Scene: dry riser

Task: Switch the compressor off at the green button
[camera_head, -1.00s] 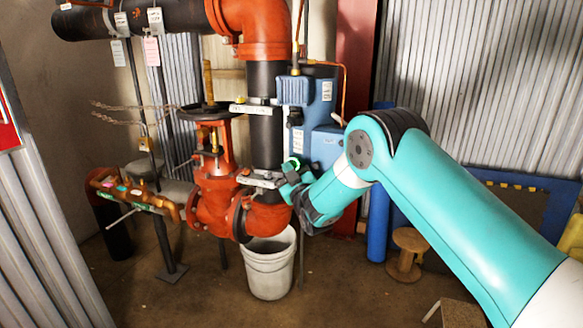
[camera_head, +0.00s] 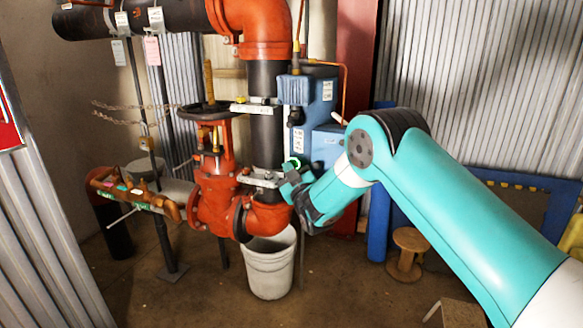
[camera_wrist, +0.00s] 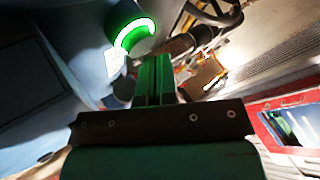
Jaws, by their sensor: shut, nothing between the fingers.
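The compressor is a blue unit (camera_head: 322,98) behind the black and orange pipework. Its green button (camera_head: 292,162) shows as a small lit green ring just above my gripper (camera_head: 287,174). In the wrist view the button (camera_wrist: 134,36) is large, with a bright green ring on a blue panel. My gripper (camera_wrist: 153,66) is shut and empty, its green fingers together. The fingertips lie just below and right of the button in that view. I cannot tell whether they touch it.
An orange valve (camera_head: 213,185) and a black pipe (camera_head: 266,140) stand close left of my gripper. A white bucket (camera_head: 270,265) is below. A blue cylinder (camera_head: 378,225) and a wooden spool (camera_head: 407,253) stand on the floor to the right.

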